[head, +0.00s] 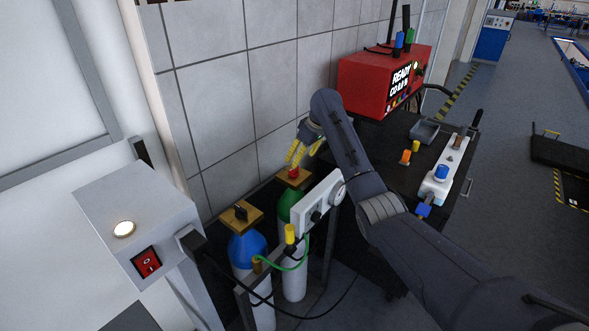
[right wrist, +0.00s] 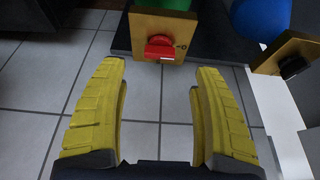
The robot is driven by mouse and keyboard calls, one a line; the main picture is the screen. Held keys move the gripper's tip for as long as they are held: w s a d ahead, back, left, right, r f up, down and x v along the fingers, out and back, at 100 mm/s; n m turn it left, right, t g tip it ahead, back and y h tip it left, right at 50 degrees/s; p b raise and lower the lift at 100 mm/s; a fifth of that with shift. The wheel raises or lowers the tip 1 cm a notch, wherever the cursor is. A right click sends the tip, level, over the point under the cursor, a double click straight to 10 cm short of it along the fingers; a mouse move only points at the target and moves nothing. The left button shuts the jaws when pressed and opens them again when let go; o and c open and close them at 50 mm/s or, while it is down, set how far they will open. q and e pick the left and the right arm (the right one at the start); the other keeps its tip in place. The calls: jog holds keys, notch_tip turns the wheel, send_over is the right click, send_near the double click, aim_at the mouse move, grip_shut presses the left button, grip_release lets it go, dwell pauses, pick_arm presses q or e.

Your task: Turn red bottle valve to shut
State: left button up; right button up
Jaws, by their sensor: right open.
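The red valve knob (head: 293,173) sits on a wooden-looking plate on top of the green-shouldered bottle (head: 287,204). In the right wrist view the red valve (right wrist: 160,50) shows its bar lying across the picture on the tan plate (right wrist: 146,22), with a small round mark to its right. My right gripper (head: 304,153) is open, its yellow fingers just above the valve. In the wrist view its fingertips (right wrist: 158,70) stand wide apart either side of the valve's line, not touching it. My left gripper is not in view.
A blue bottle (head: 247,250) with a black valve (head: 240,214) stands to the left. A white gauge panel (head: 318,212) is close to the right of the green bottle. The tiled wall (head: 240,90) is behind. A red READY box (head: 365,80) stands on a dark bench.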

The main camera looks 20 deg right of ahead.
aim_at(294, 171)
jog(key=x, duration=0.7)
jog(key=shift+w+f, duration=0.15)
jog(key=shift+o, duration=0.2)
jog(key=c, duration=1.4)
jog(key=shift+c, duration=0.4)
jog(key=shift+f, duration=0.2)
grip_shut()
